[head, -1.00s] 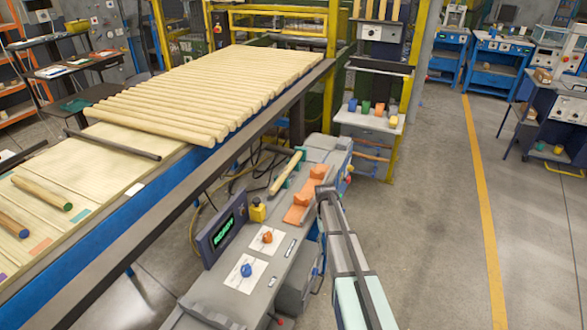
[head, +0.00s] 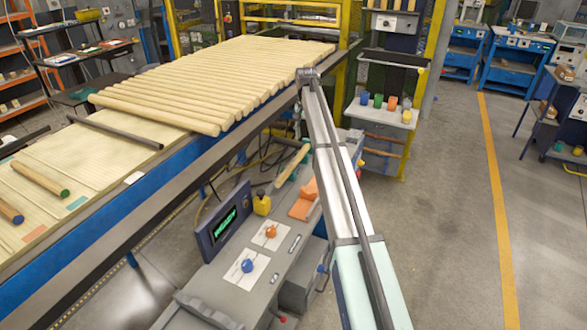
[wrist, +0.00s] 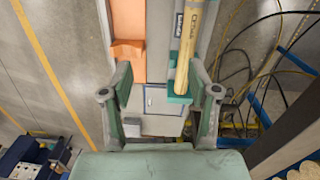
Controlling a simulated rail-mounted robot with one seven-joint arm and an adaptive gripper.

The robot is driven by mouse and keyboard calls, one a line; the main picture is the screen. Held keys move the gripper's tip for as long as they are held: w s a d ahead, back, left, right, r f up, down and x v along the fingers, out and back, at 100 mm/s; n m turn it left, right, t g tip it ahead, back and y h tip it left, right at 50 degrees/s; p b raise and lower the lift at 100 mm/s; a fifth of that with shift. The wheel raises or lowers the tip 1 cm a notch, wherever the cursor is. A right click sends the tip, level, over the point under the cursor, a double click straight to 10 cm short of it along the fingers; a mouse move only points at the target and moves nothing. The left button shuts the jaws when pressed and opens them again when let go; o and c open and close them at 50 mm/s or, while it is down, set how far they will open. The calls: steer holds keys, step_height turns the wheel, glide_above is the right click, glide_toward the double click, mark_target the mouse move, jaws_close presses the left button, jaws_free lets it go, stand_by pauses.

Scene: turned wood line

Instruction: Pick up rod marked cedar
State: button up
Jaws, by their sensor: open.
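The rod marked cedar (wrist: 186,45) is pale wood with dark lettering in the wrist view. Its near end rests on a teal holder (wrist: 178,92). In the head view the same rod (head: 291,166) lies slanted on the grey machine bench, left of my arm. My gripper (wrist: 160,78) is open and empty above the bench. The rod lies toward the right finger in the wrist view, not centred between the fingers. I cannot tell the height gap. In the head view my gripper is mostly hidden behind my arm.
An orange cradle (head: 304,200) sits right beside the rod. A yellow button box (head: 262,204) and a display (head: 222,222) stand nearer. The conveyor (head: 160,192) with many rods runs along the left. Loose cables (wrist: 245,60) hang between bench and conveyor.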

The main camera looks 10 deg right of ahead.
step_height(320, 180, up, 4)
steer(key=m, duration=0.1)
glide_above(295, 159)
steer(key=shift+t, duration=0.3)
step_height(295, 159, down, 11)
steer(key=p, duration=0.2)
steer(key=shift+w+a+f+p, duration=0.1)
steer(key=shift+f+p, duration=0.1)
steer(key=shift+p, duration=0.15)
steer(key=shift+d+f+p, duration=0.2)
steer(key=shift+f+p, duration=0.85)
steer(key=shift+f, duration=1.55)
jaws_close()
